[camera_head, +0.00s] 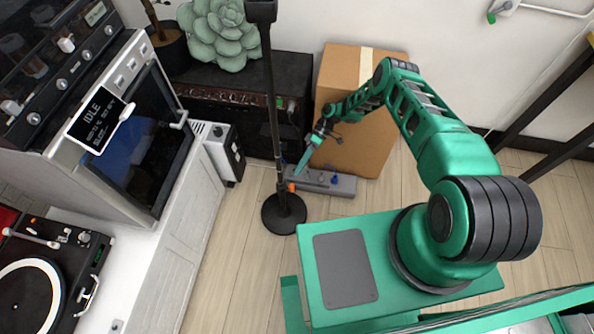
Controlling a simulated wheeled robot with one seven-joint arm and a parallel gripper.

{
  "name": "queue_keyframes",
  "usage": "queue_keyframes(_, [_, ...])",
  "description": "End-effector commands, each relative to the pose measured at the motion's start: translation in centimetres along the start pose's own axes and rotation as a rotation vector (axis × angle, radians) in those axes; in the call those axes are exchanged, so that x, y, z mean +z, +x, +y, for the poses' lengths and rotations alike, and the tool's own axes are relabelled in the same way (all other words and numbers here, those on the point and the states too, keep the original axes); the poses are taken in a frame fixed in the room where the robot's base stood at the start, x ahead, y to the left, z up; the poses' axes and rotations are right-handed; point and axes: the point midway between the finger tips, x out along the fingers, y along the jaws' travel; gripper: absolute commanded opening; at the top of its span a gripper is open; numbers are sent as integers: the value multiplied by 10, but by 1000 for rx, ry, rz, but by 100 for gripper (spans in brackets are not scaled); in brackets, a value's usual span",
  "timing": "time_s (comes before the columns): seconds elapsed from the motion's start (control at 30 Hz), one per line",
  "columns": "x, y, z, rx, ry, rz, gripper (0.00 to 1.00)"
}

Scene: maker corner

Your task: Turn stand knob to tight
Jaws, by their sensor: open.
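The stand (273,110) is a black upright pole on a round black base (284,213), with a dark box-like piece at its top. A small orange part (291,187), which looks like the stand knob, sits low on the right side of the pole. My gripper (298,173) reaches down from the right, with its green fingertip just above and right of the orange part. The gripper is open. Whether the fingers are around the knob or touching it is too small to tell. The knob's turned position cannot be made out.
A grey pedal-like box (343,188) lies on the floor right of the pole. A cardboard box (372,140) and a black amplifier-like cabinet (210,97) stand behind. A white cabinet with a screen unit (140,140) is at left.

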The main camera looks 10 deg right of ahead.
Motion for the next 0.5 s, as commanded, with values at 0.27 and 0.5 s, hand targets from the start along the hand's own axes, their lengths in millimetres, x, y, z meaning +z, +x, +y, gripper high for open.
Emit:
queue_keyframes(0.27, [3, -6, 0, 1, 2, 0, 48])
queue_keyframes(0.5, [0, -4, -1, 8, 59, 19, 48])
